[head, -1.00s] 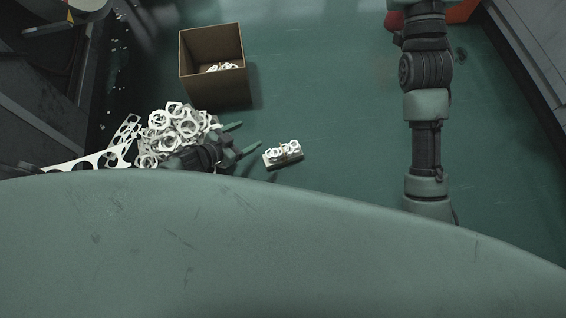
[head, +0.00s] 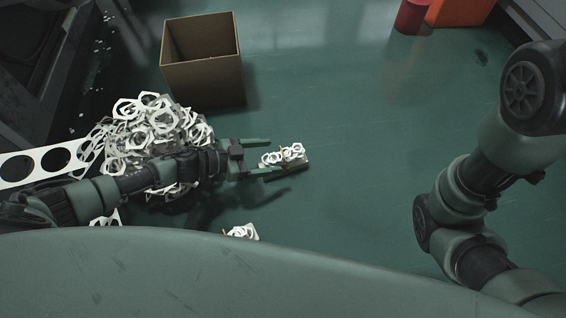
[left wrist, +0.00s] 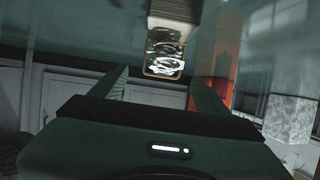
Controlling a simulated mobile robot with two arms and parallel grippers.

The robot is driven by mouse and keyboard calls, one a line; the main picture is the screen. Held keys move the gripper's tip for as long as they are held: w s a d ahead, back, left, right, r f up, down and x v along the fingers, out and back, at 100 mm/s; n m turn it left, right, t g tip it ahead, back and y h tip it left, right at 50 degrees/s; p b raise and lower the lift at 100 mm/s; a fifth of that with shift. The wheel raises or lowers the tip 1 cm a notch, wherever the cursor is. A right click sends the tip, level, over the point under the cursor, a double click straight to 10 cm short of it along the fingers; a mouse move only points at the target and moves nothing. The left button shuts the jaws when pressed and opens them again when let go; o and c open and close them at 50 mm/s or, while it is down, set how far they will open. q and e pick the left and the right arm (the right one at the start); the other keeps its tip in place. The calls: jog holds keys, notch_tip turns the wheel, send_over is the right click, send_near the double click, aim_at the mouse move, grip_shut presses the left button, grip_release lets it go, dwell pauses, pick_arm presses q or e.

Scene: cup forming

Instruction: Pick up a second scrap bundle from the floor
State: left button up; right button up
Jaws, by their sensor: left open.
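Another scrap bundle (head: 241,232) lies on the floor nearer to me, partly hidden by my body. My right arm shows at the right, but its gripper is out of frame.
A large pile of loose scrap (head: 150,125) lies under and behind my left arm. An open cardboard box (head: 203,75) stands beyond it. A red cylinder (head: 411,16) and an orange container (head: 460,10) are at the far right. The middle floor is clear.

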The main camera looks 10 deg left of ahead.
aim_at(275, 155)
pick_arm(q)
jog(key=b+x, duration=0.4)
jog(key=shift+w+f, duration=0.25)
jog(key=shift+w+d+f, duration=0.1)
jog(key=shift+w+d, duration=0.15)
jog(key=shift+d, duration=0.25)
jog(key=c, duration=1.6)
